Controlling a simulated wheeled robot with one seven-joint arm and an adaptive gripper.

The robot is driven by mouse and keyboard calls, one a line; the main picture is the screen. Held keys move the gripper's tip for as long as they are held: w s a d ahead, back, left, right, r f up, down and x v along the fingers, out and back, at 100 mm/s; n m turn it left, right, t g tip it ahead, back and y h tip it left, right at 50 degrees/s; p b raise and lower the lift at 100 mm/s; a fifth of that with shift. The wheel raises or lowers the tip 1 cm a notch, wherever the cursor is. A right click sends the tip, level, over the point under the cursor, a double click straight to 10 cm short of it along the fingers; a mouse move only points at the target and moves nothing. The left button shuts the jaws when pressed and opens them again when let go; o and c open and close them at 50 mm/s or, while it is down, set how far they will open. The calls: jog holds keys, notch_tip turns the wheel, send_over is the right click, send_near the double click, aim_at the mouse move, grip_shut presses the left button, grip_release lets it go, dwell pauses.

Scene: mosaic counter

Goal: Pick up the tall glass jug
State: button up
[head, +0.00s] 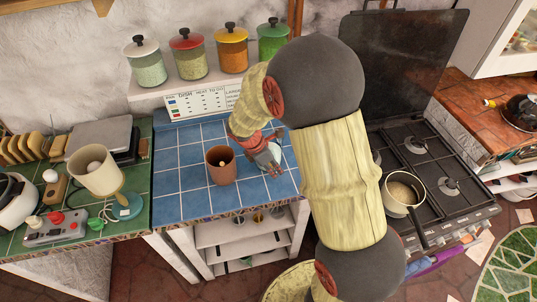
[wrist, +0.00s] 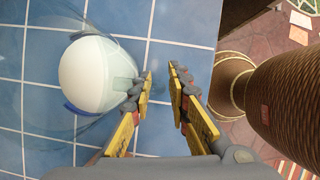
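The glass jug appears to be the clear, blue-tinted vessel with a rounded white form (wrist: 95,75) in the wrist view, left of my fingers. Its clear outline is faint against the blue tiles. In the head view, only a pale glassy part (head: 288,157) shows beside my gripper, with the rest hidden behind it. My gripper (wrist: 161,76) is open with a narrow gap and nothing between its fingertips. The left fingertip is close to the jug's right side; I cannot tell whether it touches. In the head view, my gripper (head: 266,155) is low over the blue counter.
A brown cup (head: 221,168) stands left of my gripper on the blue-tiled counter (head: 180,205). Several lidded jars (head: 189,57) line the shelf behind. A stove with a saucepan (head: 400,194) is at right. The front-left tiles are clear.

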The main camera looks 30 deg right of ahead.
jog(key=shift+c, duration=0.7)
grip_shut()
jog(key=shift+w+r, duration=0.1)
jog(key=shift+r, duration=0.05)
